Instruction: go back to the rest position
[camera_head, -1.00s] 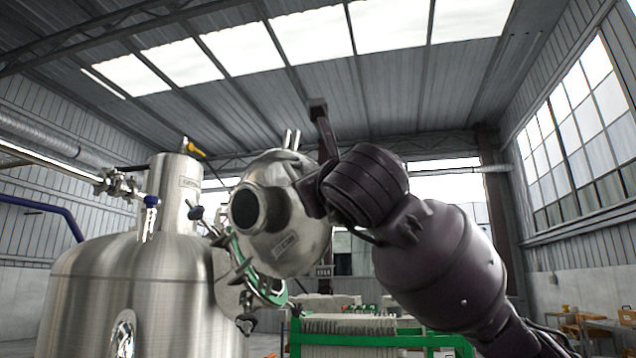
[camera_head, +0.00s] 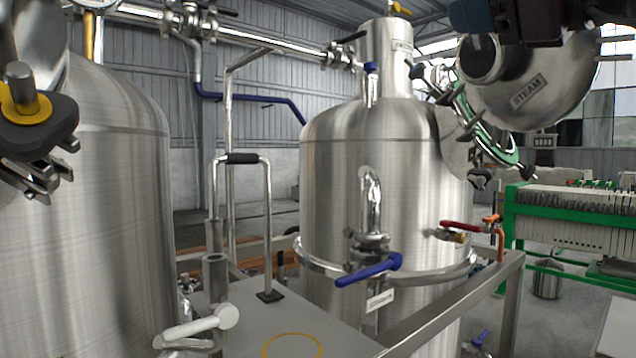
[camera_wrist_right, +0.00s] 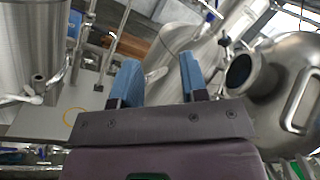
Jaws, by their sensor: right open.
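My right gripper (camera_wrist_right: 158,75) is open in the right wrist view, with its two blue fingers apart and nothing between them. In the head view, a blue finger and dark parts of my right gripper (camera_head: 470,15) show at the top right edge. They overlap the top of the raised steel lid (camera_head: 555,75), which carries a STEAM label. The lid also shows to the right of the fingers in the right wrist view (camera_wrist_right: 300,75); I cannot tell whether they touch. My left gripper is not in view.
A steel tank (camera_head: 345,170) with a blue-handled valve (camera_head: 368,269) stands mid-picture; another tank (camera_head: 110,210) fills the left. A platform (camera_head: 235,325) with a handrail (camera_head: 268,215) lies between them.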

